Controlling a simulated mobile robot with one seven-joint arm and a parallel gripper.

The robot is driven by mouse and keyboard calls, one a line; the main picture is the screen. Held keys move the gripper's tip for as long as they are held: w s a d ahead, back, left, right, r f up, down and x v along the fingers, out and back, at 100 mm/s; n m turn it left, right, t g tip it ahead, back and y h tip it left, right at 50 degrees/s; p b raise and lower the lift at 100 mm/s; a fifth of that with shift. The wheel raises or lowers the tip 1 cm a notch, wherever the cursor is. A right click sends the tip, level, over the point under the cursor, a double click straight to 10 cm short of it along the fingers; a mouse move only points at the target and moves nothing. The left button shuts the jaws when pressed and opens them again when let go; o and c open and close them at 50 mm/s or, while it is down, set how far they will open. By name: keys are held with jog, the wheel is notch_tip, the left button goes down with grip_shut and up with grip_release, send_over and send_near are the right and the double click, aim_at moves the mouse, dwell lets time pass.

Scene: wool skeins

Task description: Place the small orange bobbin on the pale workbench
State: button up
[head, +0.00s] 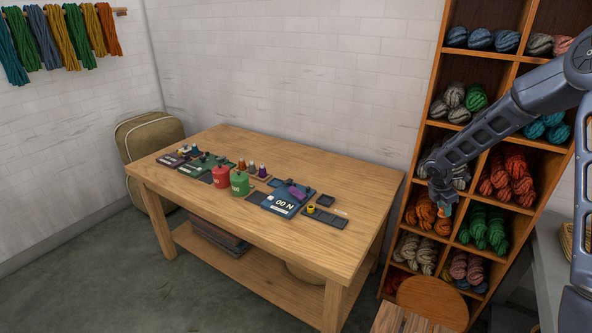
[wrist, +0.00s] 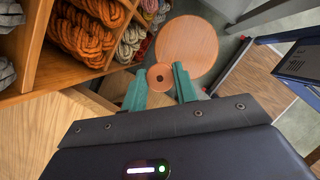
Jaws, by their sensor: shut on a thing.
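My gripper (head: 446,204) is in front of the shelf, to the right of the workbench and off its edge. Its teal fingers show in the wrist view (wrist: 159,86), shut on the small orange bobbin (wrist: 160,77). The bobbin's round end with a dark centre hole faces the camera. In the head view the bobbin (head: 446,211) is only a tiny orange spot at the fingertips. The pale workbench (head: 345,188) stands against the white wall, and its right part is bare wood.
The workbench holds a red pot (head: 221,177), a green pot (head: 240,183), dark trays (head: 279,203), several small bobbins and a yellow one (head: 311,209). Free room lies along its back and right. The wool shelf (head: 409,190) and round stool (head: 433,301) are close to the arm.

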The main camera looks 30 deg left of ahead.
jog(key=s+a+n, duration=0.2)
jog(key=s+a, duration=0.6)
jog(key=a, duration=0.2)
notch_tip(320, 180, up, 10)
jog(key=f+n+y, duration=0.1)
jog(key=n+y, duration=0.5)
jog(key=n, duration=0.9)
send_over(365, 201)
jog(key=s, duration=0.2)
jog(key=f, duration=1.3)
jog(key=d+f, duration=0.1)
jog(key=f, duration=0.5)
jog(key=shift+w+f, duration=0.25)
jog(key=shift+f, duration=0.15)
jog(key=o, duration=0.9)
jog(key=shift+o, duration=0.2)
jog(key=v, duration=1.2)
jog(key=shift+s, duration=0.2)
